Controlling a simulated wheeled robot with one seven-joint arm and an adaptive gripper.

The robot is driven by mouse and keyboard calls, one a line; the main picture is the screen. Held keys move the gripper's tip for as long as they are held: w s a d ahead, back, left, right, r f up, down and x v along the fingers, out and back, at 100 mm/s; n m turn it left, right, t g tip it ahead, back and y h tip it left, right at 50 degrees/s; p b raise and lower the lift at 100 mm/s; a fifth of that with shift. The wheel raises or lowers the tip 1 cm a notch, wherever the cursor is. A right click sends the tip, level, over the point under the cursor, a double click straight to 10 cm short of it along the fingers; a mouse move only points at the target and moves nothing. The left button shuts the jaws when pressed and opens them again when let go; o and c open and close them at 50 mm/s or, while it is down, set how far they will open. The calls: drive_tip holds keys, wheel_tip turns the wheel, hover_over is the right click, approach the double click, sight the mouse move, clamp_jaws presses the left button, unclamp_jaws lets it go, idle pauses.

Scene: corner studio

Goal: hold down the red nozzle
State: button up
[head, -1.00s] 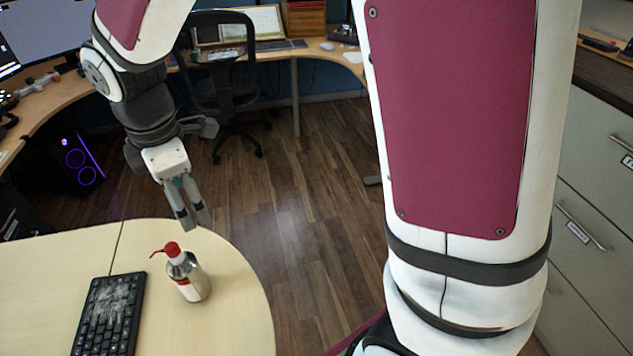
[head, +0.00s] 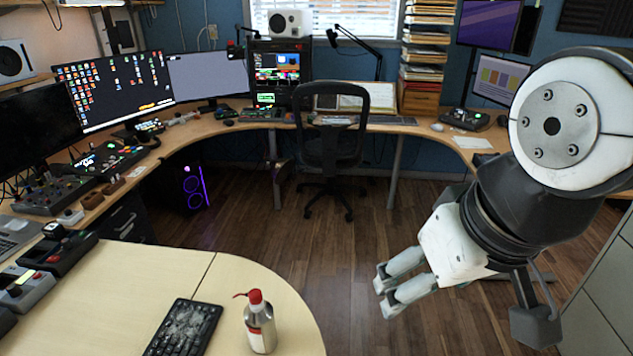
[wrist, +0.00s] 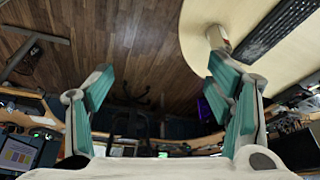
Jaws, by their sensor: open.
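The red nozzle (head: 256,298) tops a small silver bottle (head: 260,331) with a white and red label. The bottle stands upright near the rounded edge of the pale table (head: 228,271), its spout pointing left. My gripper (head: 386,291) is open and empty, over the floor to the right of the bottle and apart from it. In the wrist view my two teal-padded fingers (wrist: 160,66) are spread wide. Part of the bottle (wrist: 217,37) shows there beside the right fingertip; its red nozzle cannot be made out.
A black keyboard (head: 184,328) lies left of the bottle. Control boxes (head: 59,251) stand at the table's far left. An office chair (head: 335,130) and a long curved desk (head: 222,126) with monitors are behind. Drawers (head: 605,290) stand at the right. The wooden floor between is clear.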

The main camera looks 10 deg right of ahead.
drive_tip(key=shift+c, duration=0.4)
clamp_jaws()
idle(1.2)
